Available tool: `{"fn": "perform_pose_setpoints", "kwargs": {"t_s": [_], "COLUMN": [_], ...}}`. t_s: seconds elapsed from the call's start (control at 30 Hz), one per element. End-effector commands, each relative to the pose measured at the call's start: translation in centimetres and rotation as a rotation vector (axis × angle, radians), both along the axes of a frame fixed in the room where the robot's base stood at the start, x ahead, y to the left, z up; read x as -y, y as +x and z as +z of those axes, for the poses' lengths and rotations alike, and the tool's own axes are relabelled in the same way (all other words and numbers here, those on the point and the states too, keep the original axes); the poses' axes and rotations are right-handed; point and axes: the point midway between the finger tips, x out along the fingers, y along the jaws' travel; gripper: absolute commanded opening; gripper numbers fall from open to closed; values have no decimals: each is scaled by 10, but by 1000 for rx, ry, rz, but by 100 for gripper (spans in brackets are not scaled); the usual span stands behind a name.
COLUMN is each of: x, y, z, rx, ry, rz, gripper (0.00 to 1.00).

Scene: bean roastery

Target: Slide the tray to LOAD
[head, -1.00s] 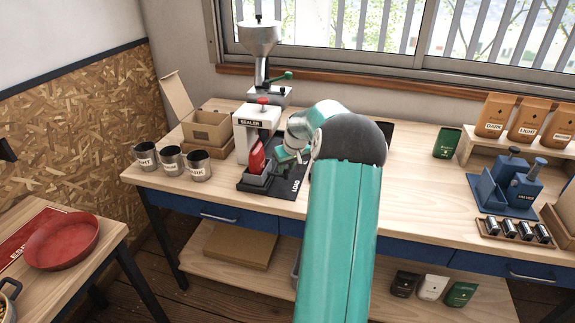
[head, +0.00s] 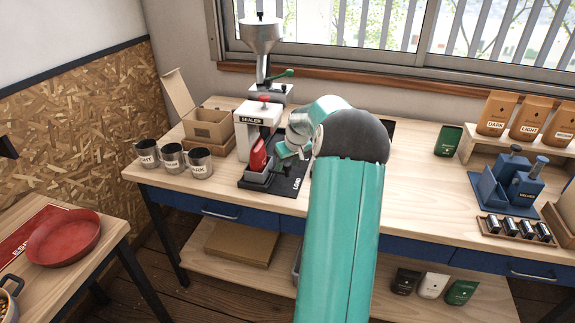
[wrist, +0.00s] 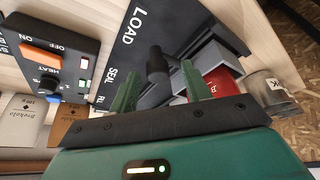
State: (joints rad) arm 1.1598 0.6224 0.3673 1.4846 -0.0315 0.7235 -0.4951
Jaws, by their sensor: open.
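The grey tray (head: 256,179) sits on the dark base plate (head: 288,189) in front of the white sealer (head: 251,136), with a red bag (head: 258,157) upright in it. The LOAD mark (head: 297,184) is at the plate's right side; the tray is left of it. In the wrist view the tray (wrist: 222,76) and red bag (wrist: 226,84) show beyond the fingers, and LOAD (wrist: 132,27) is at upper left. My gripper (wrist: 160,88) is open, its green fingers either side of a dark upright handle (wrist: 157,66). Whether they touch it I cannot tell.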

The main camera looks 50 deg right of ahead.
Motion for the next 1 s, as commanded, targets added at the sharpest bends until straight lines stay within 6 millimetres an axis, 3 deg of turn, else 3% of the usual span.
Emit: {"fn": "perform_pose_setpoints", "kwargs": {"t_s": [0.5, 0.7, 1.0], "x": [-15, -18, -18], "y": [-37, -44, -44], "z": [99, 115, 117], "rx": [1, -1, -1], "ry": [-1, 2, 2], "rz": [0, 1, 1], "gripper": [48, 48, 48]}}
